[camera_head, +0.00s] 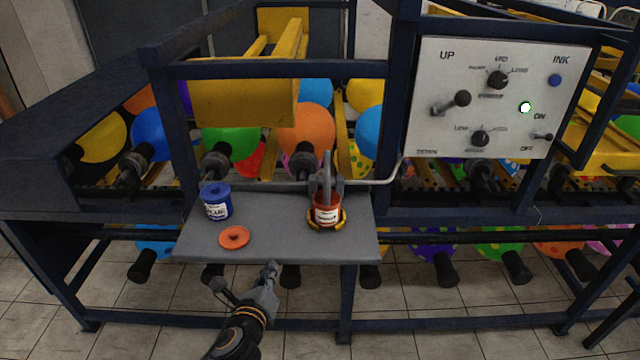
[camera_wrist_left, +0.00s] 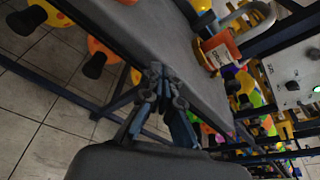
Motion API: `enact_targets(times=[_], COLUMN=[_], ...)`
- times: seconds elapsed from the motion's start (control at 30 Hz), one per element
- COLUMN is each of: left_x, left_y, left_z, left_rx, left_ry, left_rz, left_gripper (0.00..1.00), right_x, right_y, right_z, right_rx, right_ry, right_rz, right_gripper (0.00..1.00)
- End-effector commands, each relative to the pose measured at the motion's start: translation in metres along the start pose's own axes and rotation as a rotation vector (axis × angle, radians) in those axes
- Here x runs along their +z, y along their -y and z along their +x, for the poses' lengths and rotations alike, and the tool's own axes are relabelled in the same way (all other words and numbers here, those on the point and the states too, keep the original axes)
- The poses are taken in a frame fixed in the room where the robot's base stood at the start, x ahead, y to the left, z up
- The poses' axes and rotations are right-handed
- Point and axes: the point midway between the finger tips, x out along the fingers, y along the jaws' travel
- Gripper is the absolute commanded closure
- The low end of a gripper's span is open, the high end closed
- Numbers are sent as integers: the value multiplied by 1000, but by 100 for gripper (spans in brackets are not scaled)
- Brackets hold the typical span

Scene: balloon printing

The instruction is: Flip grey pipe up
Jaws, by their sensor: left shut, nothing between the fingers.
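The grey pipe (camera_head: 327,172) stands upright over the orange-red can (camera_head: 327,210), with its lower end reaching into the can's top. A thin bent rod (camera_head: 376,181) runs from it to the right. The can sits in a yellow-and-black holder on the grey shelf (camera_head: 285,250). It also shows in the left wrist view (camera_wrist_left: 219,50), with a pale curved pipe above it. My left gripper (camera_head: 271,271) is shut and empty at the shelf's front edge, left of the can and apart from it. Its closed fingers (camera_wrist_left: 156,76) show in the wrist view. My right gripper is out of view.
A control panel (camera_head: 491,97) with knobs and levers is at the upper right. Dark blue frame bars and coloured balloons stand behind the shelf. The shelf's front middle is clear.

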Motion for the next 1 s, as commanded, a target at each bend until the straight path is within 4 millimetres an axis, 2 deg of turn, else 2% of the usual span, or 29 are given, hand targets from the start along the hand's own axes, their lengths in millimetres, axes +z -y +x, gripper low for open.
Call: enact_targets(times=[0.3,0.7,1.0], left_x=[31,63,65], left_y=[40,95,102], left_z=[4,3,2], left_rx=[-115,-250,-264], left_ry=[90,258,285], left_rz=[336,860,936], left_gripper=[100,100,100], right_x=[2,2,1], right_y=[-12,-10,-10], right_z=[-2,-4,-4], right_rx=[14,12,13], right_ry=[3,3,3], right_rz=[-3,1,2], right_gripper=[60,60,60])
